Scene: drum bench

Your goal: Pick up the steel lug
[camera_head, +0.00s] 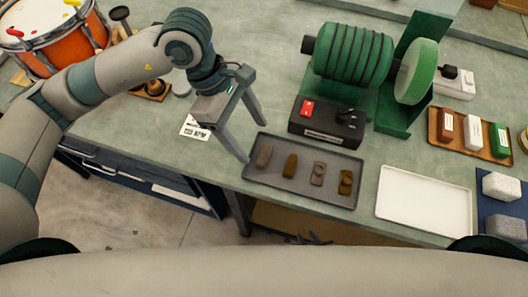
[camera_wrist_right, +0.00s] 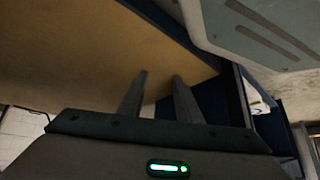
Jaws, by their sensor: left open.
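Several small lugs lie in a row in a dark grey tray (camera_head: 254,180) at the bench's front edge. From left to right they are a grey-brown lug (camera_head: 264,155), an olive-brass lug (camera_head: 290,165), a greyish lug (camera_head: 318,173) and a darker brown lug (camera_head: 346,182). I cannot tell for sure which is steel. My left gripper (camera_head: 253,142) is open and empty, its fingers pointing down by the tray's left end, close to the leftmost lug. My right gripper (camera_wrist_right: 160,75) has its fingers apart with nothing between them, beneath a tan panel in the right wrist view.
A green buffing machine (camera_head: 350,55) with a black switch box (camera_head: 327,122) stands behind the tray. An empty white tray (camera_head: 424,205) lies to its right. A wooden tray (camera_head: 437,127) of blocks is farther right. An orange drum (camera_head: 60,50) stands far left.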

